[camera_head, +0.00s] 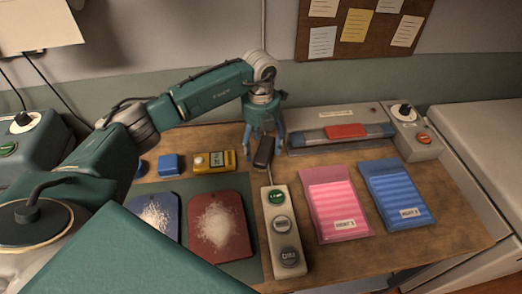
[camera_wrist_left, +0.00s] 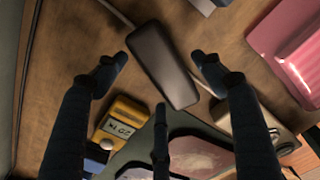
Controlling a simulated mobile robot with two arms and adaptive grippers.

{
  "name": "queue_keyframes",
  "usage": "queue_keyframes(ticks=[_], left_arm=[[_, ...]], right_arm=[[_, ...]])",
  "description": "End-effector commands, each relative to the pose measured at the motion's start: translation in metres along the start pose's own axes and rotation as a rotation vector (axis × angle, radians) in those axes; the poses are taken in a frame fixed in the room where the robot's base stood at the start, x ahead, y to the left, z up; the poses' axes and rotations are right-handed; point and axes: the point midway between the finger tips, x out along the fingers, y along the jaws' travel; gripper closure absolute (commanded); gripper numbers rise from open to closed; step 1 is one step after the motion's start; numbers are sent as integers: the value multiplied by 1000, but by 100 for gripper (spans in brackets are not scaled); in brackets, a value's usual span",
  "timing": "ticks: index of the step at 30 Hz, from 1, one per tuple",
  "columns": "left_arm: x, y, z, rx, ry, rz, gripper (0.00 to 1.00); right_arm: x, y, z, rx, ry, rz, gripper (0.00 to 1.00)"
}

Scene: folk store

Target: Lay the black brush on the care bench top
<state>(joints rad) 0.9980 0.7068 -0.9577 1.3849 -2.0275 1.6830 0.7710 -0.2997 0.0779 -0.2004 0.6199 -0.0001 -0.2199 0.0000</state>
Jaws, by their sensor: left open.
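The black brush (camera_head: 264,153) is a dark, rounded block near the back middle of the wooden bench top (camera_head: 448,218). In the left wrist view the brush (camera_wrist_left: 163,66) lies slantwise between the spread fingers. My left gripper (camera_head: 265,136) points down over it and is open, with its fingers on either side of the brush. The left gripper (camera_wrist_left: 159,75) shows gaps between the fingers and the brush. Whether the brush's underside fully rests on the wood is hard to tell. My right gripper is not in view.
A grey button box (camera_head: 290,228) stands just in front of the brush. A yellow meter (camera_head: 215,161) and blue blocks (camera_head: 168,165) are to the left. Pink (camera_head: 335,203) and blue (camera_head: 397,195) packs lie right. A sealer-like machine (camera_head: 335,118) stands behind.

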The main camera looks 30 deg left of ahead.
Motion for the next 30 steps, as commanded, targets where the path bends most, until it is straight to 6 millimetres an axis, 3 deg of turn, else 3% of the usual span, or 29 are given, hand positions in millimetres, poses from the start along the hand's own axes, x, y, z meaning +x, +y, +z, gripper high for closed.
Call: queue_keyframes(ticks=[6,12,18,30], left_arm=[[-49,0,2,-1,-6,-1,31],[-82,0,1,0,-3,-1,31],[-95,0,0,0,-1,0,31],[-96,0,0,0,0,0,31]], right_arm=[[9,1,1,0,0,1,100],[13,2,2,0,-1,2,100],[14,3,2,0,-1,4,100],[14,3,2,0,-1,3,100]])
